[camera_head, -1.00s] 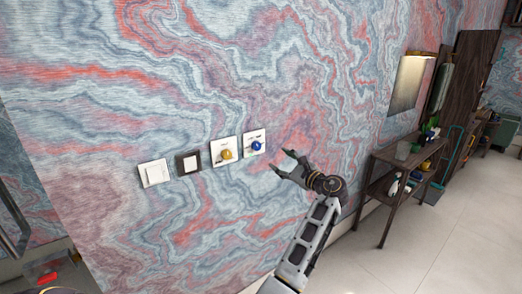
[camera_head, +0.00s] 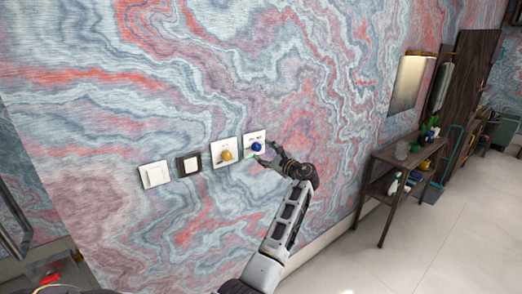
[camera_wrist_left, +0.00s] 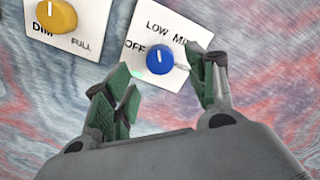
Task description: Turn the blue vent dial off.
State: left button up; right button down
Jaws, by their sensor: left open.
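The blue vent dial (camera_head: 256,147) sits on a white wall plate, the rightmost of a row. In the left wrist view the blue dial (camera_wrist_left: 160,60) has a white mark pointing up, roughly toward the word LOW; OFF is to its left and MID to its right. My left gripper (camera_head: 267,153) is just right of and below the dial in the head view. In the wrist view the open left gripper (camera_wrist_left: 168,76) has its fingers apart, one on either side of and below the dial. Whether they touch it I cannot tell. My right gripper is not in view.
A yellow dial (camera_head: 226,155) on its own plate is close on the left. Further left are a dark-framed switch (camera_head: 188,164) and a white switch (camera_head: 154,175). A dark shelf table (camera_head: 402,158) stands at the right. The wall around the plates is clear.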

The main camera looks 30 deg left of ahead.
aim_at(258, 148)
pick_arm(q)
jog(key=shift+x, duration=1)
jog(key=shift+w+a, duration=0.25)
jog(key=shift+a, duration=0.35)
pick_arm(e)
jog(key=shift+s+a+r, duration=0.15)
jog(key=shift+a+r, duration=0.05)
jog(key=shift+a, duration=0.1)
pick_arm(q)
jog(key=shift+c, duration=0.7)
jog(key=c, duration=0.9)
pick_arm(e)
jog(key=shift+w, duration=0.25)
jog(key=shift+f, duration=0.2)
